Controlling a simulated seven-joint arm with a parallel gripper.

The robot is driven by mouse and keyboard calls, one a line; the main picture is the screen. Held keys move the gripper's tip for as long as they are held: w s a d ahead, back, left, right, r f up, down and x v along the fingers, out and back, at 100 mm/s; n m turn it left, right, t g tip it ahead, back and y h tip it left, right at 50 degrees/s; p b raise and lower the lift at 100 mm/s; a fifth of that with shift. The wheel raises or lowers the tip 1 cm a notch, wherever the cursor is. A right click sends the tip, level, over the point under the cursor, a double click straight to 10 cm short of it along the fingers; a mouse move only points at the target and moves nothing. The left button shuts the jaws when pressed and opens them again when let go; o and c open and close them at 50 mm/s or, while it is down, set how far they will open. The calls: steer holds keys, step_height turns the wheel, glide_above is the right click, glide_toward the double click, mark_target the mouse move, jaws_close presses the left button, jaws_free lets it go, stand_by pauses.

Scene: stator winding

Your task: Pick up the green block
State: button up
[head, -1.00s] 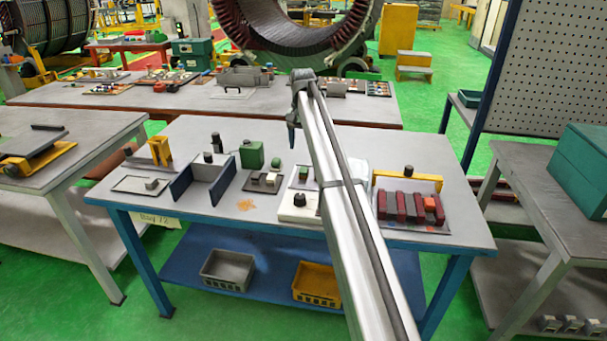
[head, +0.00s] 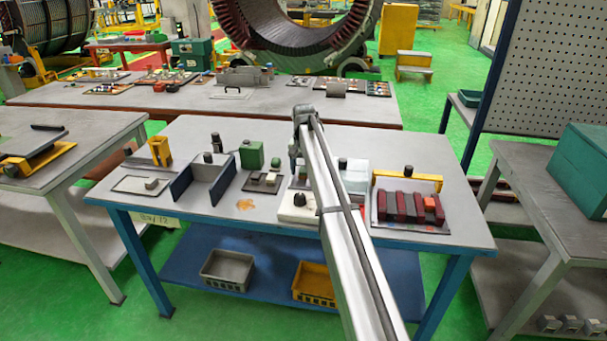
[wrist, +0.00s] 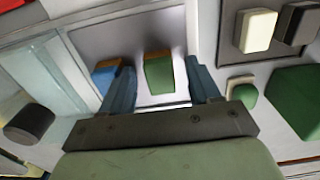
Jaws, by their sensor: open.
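The green block (wrist: 159,76) with an orange-brown end lies in a light tray (wrist: 172,99) in the wrist view. My gripper (wrist: 163,80) is open, its two blue-grey fingers on either side of the green block with gaps showing; I cannot tell the remaining height. A blue block (wrist: 105,76) with a similar end lies just left, partly behind the left finger. In the head view my gripper (head: 295,162) is low over the blue-legged bench, and my arm hides most of that tray.
A dark-panelled fixture (head: 205,178) is further left.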

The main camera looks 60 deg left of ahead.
steer(key=c, duration=1.1)
steer(key=shift+c, duration=0.2)
